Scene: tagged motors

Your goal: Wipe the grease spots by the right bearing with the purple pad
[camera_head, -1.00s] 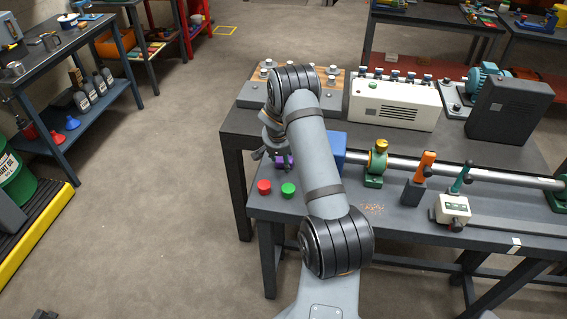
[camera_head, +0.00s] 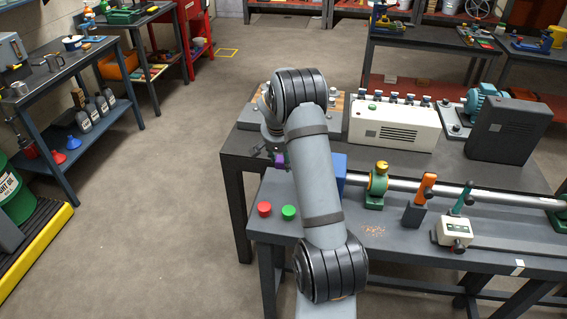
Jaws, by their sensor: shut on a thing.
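My gripper (camera_head: 273,157) is at the left end of the bench, partly hidden behind my own arm. It is shut on the purple pad (camera_head: 280,160), of which only a small part shows. The pad appears to be above the bench, behind the red and green buttons. A green bearing (camera_head: 377,188) with an orange-yellow cap carries the steel shaft. Another green bearing (camera_head: 560,217) is cut by the right picture edge. Brownish spots (camera_head: 374,229) lie on the bench top in front of the capped bearing. I cannot make out spots by the right-edge bearing.
A red button (camera_head: 264,209) and a green button (camera_head: 289,212) stand at the front left.

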